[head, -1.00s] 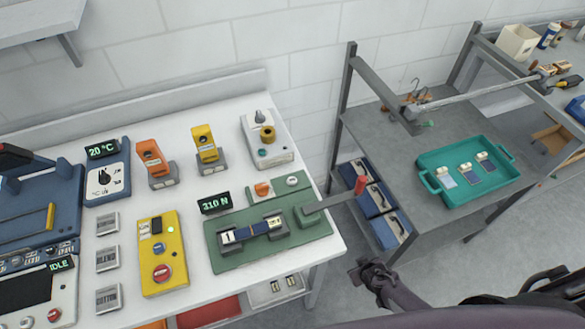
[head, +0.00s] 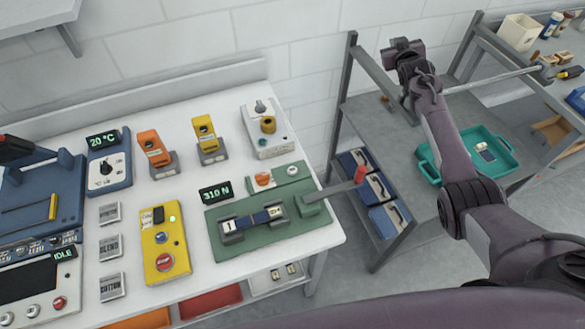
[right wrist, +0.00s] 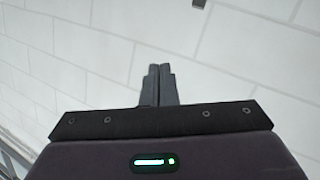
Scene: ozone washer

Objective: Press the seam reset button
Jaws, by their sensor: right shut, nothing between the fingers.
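No label reading "seam reset" is legible, so I cannot tell which button it is. A green tester (head: 222,253) with a dark blue strip clamped on it stands on the white table, with a "310 N" display behind it. My right gripper (head: 402,44) is raised by the wall, right of and away from these buttons. Its fingers (right wrist: 158,84) are shut and empty. My left gripper is out of view.
A red-handled lever (head: 360,174) juts past the table's right edge. Orange and yellow tools (head: 204,128) and a grey device with a yellow ring (head: 268,124) stand behind the tester. A grey rack (head: 352,90) and a teal tray (head: 430,172) are at right, partly behind my arm.

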